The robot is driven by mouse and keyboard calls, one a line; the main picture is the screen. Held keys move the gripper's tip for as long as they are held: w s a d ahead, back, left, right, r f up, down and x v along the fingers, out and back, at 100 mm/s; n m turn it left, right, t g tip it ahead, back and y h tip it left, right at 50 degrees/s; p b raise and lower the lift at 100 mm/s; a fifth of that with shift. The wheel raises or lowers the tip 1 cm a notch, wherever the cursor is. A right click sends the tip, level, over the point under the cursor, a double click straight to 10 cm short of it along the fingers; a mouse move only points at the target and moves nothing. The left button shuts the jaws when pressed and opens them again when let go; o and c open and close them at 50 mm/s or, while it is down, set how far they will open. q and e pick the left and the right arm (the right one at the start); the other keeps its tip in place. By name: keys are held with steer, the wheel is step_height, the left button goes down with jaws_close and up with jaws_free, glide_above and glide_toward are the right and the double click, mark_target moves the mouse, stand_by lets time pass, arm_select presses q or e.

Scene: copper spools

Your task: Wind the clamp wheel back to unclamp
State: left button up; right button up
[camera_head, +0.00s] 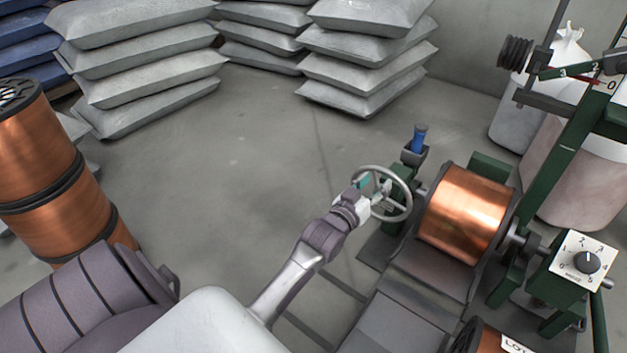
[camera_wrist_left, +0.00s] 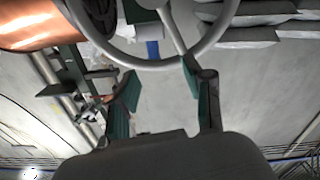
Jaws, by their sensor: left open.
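The clamp wheel (camera_head: 408,200) is a grey spoked handwheel on the left side of the green winding stand. A copper spool (camera_head: 466,215) sits in the stand just right of it. My left gripper (camera_head: 372,187) is at the wheel's left part in the head view. In the left wrist view the wheel rim (camera_wrist_left: 150,63) crosses the top, close to the gripper's tips (camera_wrist_left: 158,80). The two green-padded fingers are apart, with the rim near their ends; I cannot tell whether they touch it. My right gripper is not in view.
A dial box (camera_head: 583,262) stands at the right of the stand. A blue-handled item (camera_head: 419,138) stands in a holder behind the wheel. Stacked copper spools (camera_head: 50,170) stand at left. Grey sacks (camera_head: 365,60) are piled at the back. The floor (camera_head: 235,165) between is clear.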

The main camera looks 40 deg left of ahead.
arm_select(q)
steer(key=s+d+f+m+g+p, duration=0.1)
steer(key=s+d+f+g+p, duration=0.1)
steer(key=s+p, duration=0.7)
steer(key=s+d+f+m+g+p, duration=0.1)
steer(key=s+g+p, duration=0.3)
steer(key=s+p, duration=0.6)
steer(key=s+d+f+g+h+p, duration=0.1)
steer(key=s+d+f+g+p, duration=0.2)
steer(key=s+p, duration=0.7)
steer(key=shift+s+f+m+g+p, duration=0.2)
steer(key=shift+f+m+g+p, duration=0.3)
steer(key=shift+p, duration=2.15)
steer(key=shift+d+r, duration=0.1)
steer(key=shift+c, duration=0.2)
